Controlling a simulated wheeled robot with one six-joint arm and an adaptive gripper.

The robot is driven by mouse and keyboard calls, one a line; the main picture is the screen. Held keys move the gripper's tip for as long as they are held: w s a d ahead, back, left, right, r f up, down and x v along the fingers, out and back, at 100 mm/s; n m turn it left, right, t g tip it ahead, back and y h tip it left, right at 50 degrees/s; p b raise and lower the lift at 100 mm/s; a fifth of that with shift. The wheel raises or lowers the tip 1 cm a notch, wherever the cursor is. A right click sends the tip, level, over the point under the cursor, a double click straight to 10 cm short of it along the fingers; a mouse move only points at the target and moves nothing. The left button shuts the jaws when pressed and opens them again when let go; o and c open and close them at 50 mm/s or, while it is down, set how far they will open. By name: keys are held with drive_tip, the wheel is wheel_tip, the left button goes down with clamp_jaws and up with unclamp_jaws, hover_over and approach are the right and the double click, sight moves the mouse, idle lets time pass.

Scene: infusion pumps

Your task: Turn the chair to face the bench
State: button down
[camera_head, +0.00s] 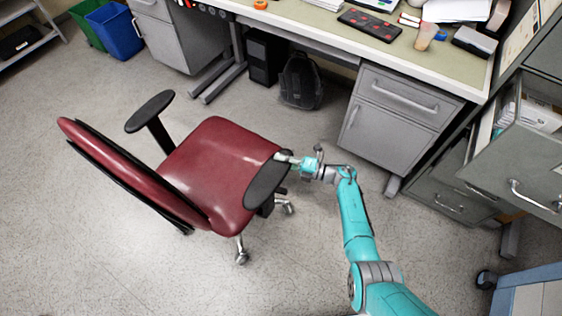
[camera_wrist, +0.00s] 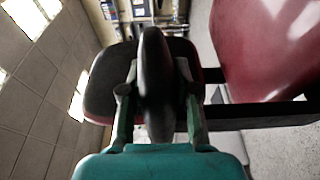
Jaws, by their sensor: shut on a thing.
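The red office chair (camera_head: 216,165) stands on the floor left of my arm. Its backrest (camera_head: 120,170) is at the left of the picture, and its seat front points to the upper right, towards the bench (camera_head: 315,30). My gripper (camera_head: 284,157) is at the chair's near black armrest (camera_head: 267,183). In the wrist view my gripper (camera_wrist: 155,95) has a finger on each side of the dark armrest (camera_wrist: 154,60) and is shut on it. The red seat (camera_wrist: 270,45) shows at the right there.
A grey drawer cabinet (camera_head: 395,115), a black backpack (camera_head: 301,82) and a dark computer case (camera_head: 266,58) are under the bench. An open file drawer (camera_head: 520,165) juts out at the right. Blue and green bins (camera_head: 114,30) stand far left. Floor left of the chair is clear.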

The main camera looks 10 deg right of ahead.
drive_tip(key=shift+s+a, duration=0.1)
drive_tip(key=c, duration=0.8)
unclamp_jaws()
drive_tip(key=shift+c, duration=0.2)
drive_tip(key=v, duration=1.2)
